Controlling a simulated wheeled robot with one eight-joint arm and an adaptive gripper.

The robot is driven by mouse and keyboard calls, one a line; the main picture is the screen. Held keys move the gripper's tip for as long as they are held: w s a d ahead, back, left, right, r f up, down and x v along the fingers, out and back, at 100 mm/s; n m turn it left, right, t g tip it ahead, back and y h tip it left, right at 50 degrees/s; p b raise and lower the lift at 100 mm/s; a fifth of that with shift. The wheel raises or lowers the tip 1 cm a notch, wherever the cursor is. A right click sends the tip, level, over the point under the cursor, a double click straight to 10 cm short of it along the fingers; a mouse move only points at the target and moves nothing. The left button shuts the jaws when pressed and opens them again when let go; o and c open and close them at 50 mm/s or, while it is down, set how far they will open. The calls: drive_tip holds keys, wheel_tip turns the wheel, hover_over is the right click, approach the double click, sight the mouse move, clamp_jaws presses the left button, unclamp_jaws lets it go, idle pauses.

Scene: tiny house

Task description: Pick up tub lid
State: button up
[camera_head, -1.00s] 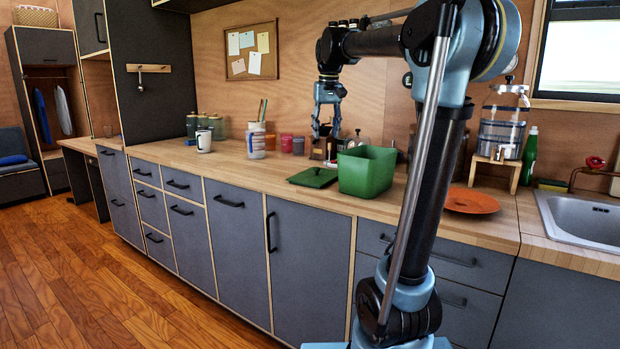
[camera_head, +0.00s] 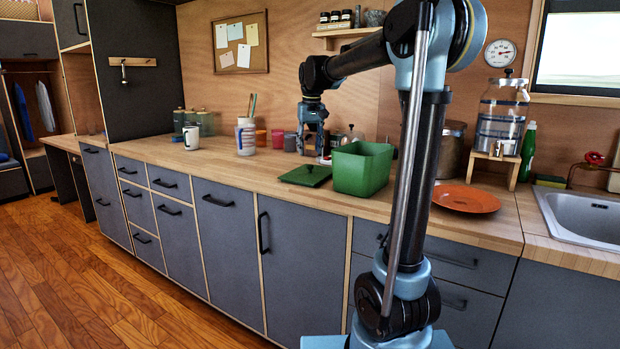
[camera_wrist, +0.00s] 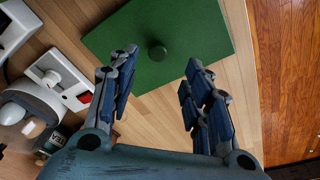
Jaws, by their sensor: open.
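The tub lid (camera_head: 305,176) is a flat green rectangle with a small round knob, lying on the wooden counter left of the open green tub (camera_head: 362,170). In the wrist view the lid (camera_wrist: 205,40) fills the upper middle, and its knob (camera_wrist: 157,53) shows near the gap between my fingertips. My gripper (camera_head: 312,148) points down over the counter, behind the lid in the head view. In the wrist view my gripper (camera_wrist: 160,72) is open, with nothing between its fingers. It appears above the lid; the exact height is hard to tell.
An orange plate (camera_head: 466,198) lies to the right. The counter's front edge and wooden floor (camera_wrist: 287,80) are at right.

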sight(310, 165)
drive_tip(key=shift+w+f, duration=0.2)
drive_tip(key=shift+f, duration=0.85)
drive_tip(key=shift+w+f, duration=0.15)
drive_tip(key=shift+f, duration=0.95)
drive_tip(key=shift+w+f, duration=0.2)
drive_tip(key=shift+f, duration=0.85)
clamp_jaws()
